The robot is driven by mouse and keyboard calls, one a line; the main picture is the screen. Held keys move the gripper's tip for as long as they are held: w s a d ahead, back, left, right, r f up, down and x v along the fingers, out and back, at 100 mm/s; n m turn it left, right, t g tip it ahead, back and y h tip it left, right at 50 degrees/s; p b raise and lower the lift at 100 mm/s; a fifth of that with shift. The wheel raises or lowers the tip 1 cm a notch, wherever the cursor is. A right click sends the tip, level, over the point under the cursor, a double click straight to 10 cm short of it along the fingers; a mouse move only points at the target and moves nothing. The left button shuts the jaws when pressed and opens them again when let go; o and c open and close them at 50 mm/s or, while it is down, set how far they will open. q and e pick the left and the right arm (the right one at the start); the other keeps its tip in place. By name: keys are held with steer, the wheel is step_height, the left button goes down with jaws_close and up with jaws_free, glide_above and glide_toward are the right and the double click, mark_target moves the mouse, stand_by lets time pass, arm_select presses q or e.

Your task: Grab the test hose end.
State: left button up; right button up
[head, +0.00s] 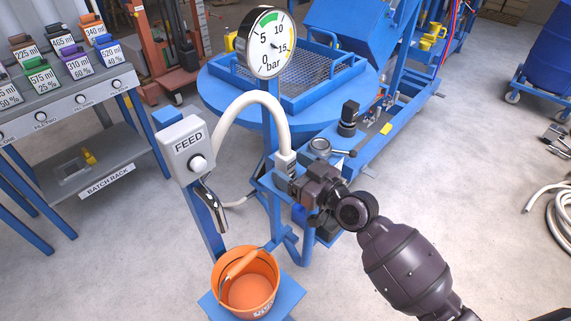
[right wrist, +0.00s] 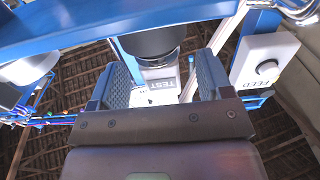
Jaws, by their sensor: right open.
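The test hose end (head: 285,158) is a light grey block at the lower right end of a thick cream hose (head: 250,100), at the blue stand. In the right wrist view, the white hose end marked TEST (right wrist: 160,88) shows between the two finger pads. My right gripper (head: 290,184) is open, just below the hose end in the head view. In the right wrist view its fingers (right wrist: 163,85) stand on either side of the hose end. Whether the pads touch it cannot be told. My left gripper is not in view.
A FEED box (head: 187,146) with a round knob stands left of the stand, with a metal nozzle (head: 211,195) below it. An orange bucket (head: 246,283) sits below. A pressure gauge (head: 267,42) rises behind. A blue bar (right wrist: 90,32) crosses close above the fingers.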

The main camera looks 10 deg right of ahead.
steer(key=shift+x, duration=1.1)
steer(key=shift+c, duration=0.4)
steer(key=c, duration=1)
steer(key=shift+c, duration=0.2)
